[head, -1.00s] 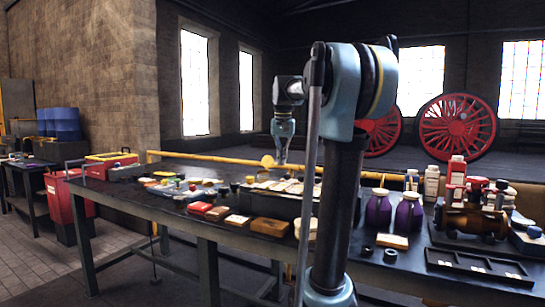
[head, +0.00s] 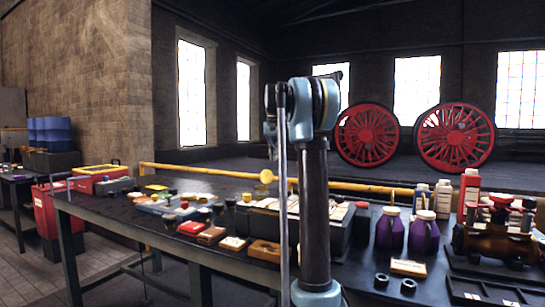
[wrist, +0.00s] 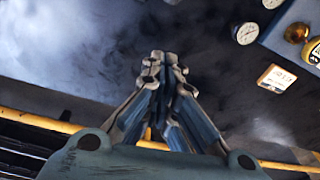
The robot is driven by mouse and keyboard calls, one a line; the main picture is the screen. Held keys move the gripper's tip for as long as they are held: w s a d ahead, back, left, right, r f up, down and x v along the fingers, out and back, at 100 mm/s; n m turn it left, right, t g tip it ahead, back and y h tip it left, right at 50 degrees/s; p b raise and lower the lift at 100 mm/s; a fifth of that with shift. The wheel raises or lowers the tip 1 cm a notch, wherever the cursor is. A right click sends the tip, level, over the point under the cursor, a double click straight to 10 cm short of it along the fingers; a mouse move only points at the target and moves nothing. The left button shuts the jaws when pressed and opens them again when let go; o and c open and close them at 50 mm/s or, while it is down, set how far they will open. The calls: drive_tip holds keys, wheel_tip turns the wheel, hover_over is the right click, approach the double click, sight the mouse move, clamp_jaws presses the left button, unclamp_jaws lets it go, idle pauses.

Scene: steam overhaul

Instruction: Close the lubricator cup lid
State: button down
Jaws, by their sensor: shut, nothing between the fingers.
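No lubricator cup or lid can be clearly made out. A bronze-coloured fitting with red valve parts (head: 495,240) stands at the right of the bench in the head view; I cannot tell whether the cup belongs to it. My gripper (wrist: 163,60) is shut and empty in the wrist view, its fingers together over a dark, blurry surface and touching nothing visible.
The dark workbench (head: 95,207) holds several small boxes, purple jugs (head: 423,235) and bottles (head: 470,190). A yellow rail (head: 205,171) runs behind it. The wrist view shows a gauge (wrist: 245,33), a labelled card (wrist: 277,78) and a brass piece (wrist: 297,32) at upper right.

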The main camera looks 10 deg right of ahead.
sight(268, 177)
wheel_tip(268, 177, down, 6)
drive_tip(key=s+a, duration=0.2)
drive_tip(key=s, duration=0.1)
idle(0.3)
drive_tip(key=shift+r, duration=0.1)
drive_tip(key=shift+s+a+r, duration=0.1)
drive_tip(key=shift+s+r, duration=0.1)
drive_tip(key=shift+r, duration=0.05)
idle(0.4)
